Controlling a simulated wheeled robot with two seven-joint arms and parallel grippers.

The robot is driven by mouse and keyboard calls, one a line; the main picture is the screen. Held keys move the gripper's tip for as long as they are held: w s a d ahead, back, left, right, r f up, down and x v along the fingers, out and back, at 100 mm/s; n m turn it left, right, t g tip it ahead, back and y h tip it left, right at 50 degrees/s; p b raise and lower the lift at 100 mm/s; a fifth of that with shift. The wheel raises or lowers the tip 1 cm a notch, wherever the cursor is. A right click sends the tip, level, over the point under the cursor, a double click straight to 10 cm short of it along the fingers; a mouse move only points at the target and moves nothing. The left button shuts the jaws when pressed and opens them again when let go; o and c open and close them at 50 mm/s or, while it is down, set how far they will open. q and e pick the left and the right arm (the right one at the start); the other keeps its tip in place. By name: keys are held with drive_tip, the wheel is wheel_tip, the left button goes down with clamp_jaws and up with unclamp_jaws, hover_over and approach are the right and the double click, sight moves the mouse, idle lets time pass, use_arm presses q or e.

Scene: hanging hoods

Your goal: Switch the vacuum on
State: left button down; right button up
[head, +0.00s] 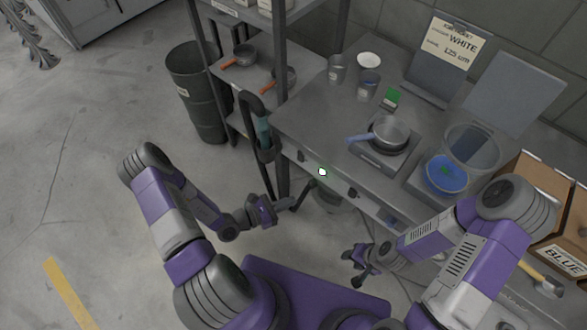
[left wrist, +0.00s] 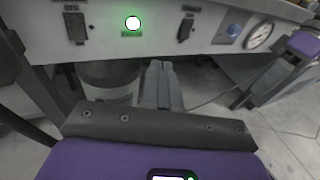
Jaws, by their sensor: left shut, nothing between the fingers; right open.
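The table's front panel carries a dark left switch (head: 301,156), a lit white lamp with a green glow (head: 322,172) and a dark right switch (head: 352,193). In the left wrist view, the left switch (left wrist: 75,27), lamp (left wrist: 133,23) and right switch (left wrist: 186,27) show closely; their labels are too small to read. My left gripper (head: 290,202) is shut and empty in front of the panel. Its fingers (left wrist: 161,68) appear below and between the lamp and right switch, touching neither. My right gripper (head: 352,257) is open, lower right of it. I cannot tell which object is the vacuum.
A grey drum (left wrist: 108,78) stands under the table. A dark hose or handle with a teal part (head: 263,132) stands at the table's left corner. Pan (head: 391,133) and tubs stand on top.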

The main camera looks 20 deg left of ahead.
sight(299, 160)
use_arm(q)
drive_tip(key=w+a+f+n+t+y, duration=0.2)
drive_tip(key=a+n+t+y, duration=0.1)
drive_tip(key=a, duration=0.5)
drive_tip(key=shift+w+a+n+t+y+b, duration=0.2)
drive_tip(key=shift+w+n+t+y+b, duration=0.2)
drive_tip(key=shift+n+y, duration=0.5)
drive_tip(key=b+x, duration=0.3)
drive_tip(key=x, duration=1.1)
drive_tip(key=shift+w+a+f+b, duration=0.1)
drive_tip(key=shift+b, duration=0.25)
drive_tip(key=shift+w+t+b, duration=0.25)
drive_tip(key=shift+t+b, duration=0.05)
drive_tip(key=shift+t, duration=0.2)
